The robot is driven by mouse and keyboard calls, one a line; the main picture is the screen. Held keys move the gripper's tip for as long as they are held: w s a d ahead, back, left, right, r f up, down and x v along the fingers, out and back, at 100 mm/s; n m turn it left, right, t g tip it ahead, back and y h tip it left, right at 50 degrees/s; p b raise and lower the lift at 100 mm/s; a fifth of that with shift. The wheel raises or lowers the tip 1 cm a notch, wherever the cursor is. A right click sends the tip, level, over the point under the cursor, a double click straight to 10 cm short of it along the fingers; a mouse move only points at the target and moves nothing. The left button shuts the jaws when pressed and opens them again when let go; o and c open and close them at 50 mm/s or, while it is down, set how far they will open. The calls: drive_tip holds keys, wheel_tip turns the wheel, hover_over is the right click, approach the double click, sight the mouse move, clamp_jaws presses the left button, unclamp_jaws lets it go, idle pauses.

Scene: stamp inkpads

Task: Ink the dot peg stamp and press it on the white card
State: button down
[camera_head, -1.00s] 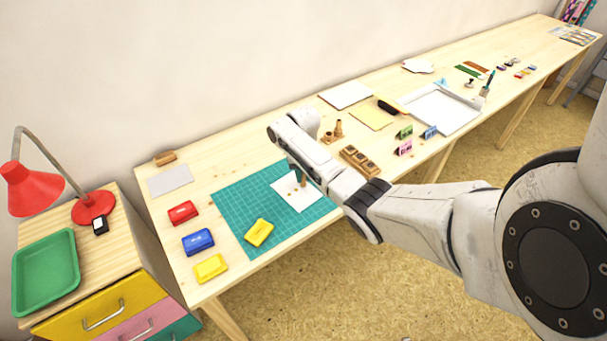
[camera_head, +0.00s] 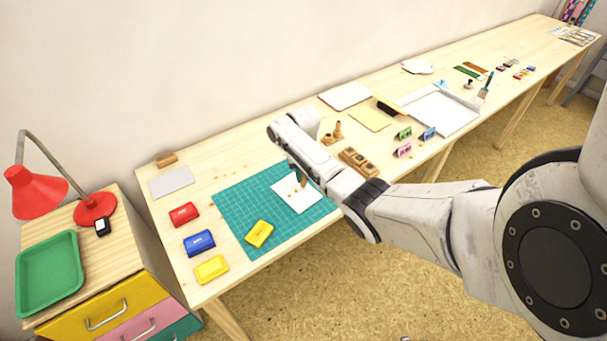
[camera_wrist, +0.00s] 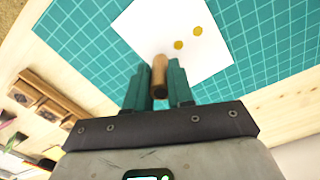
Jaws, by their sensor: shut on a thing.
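My gripper (camera_wrist: 157,84) is shut on the wooden peg stamp (camera_wrist: 159,72), which shows between the teal fingers in the wrist view. In the head view the gripper (camera_head: 300,176) is over the white card (camera_head: 288,200), at its upper right part. The card (camera_wrist: 150,35) lies on the teal cutting mat (camera_head: 232,205) and bears two yellow dots (camera_wrist: 178,45) beside the peg. I cannot tell whether the peg's tip touches the card. A yellow inkpad (camera_head: 259,233) lies on the mat, left of the card and nearer the front edge.
Red (camera_head: 184,214), blue (camera_head: 199,242) and yellow (camera_head: 211,269) pads line the table's left side. A grey sheet (camera_head: 171,181) lies behind them. A wooden block rack (camera_head: 358,162) and wooden pegs (camera_head: 333,133) stand right of my wrist. A white tray (camera_head: 440,112) is farther right.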

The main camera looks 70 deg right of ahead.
drive_tip(key=shift+r+p, duration=2.7)
drive_tip(key=shift+r, duration=0.05)
